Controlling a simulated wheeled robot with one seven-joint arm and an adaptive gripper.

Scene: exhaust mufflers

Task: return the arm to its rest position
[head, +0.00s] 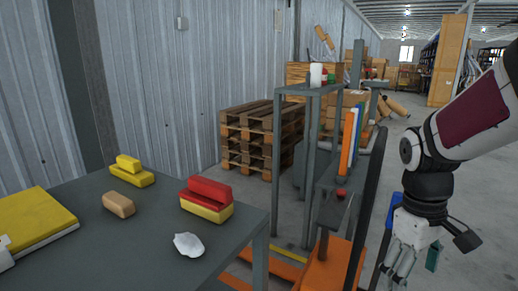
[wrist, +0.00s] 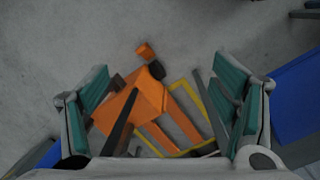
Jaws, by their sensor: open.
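My gripper (head: 398,258) hangs at the right side of the head view, at the end of my white and black arm, pointing down. In the wrist view (wrist: 165,110) its two fingers with teal pads stand wide apart at left and right. Nothing is between the fingers. Below them, the wrist view shows the floor and an orange object (wrist: 148,97) some way down.
A grey table (head: 130,240) at the left holds a yellow book (head: 32,222), yellow blocks (head: 131,172), a tan block (head: 118,204), a red-and-yellow stack (head: 206,198) and a white lump (head: 188,245). A grey shelf (head: 310,90) stands left of my arm. Pallets (head: 258,138) stand behind.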

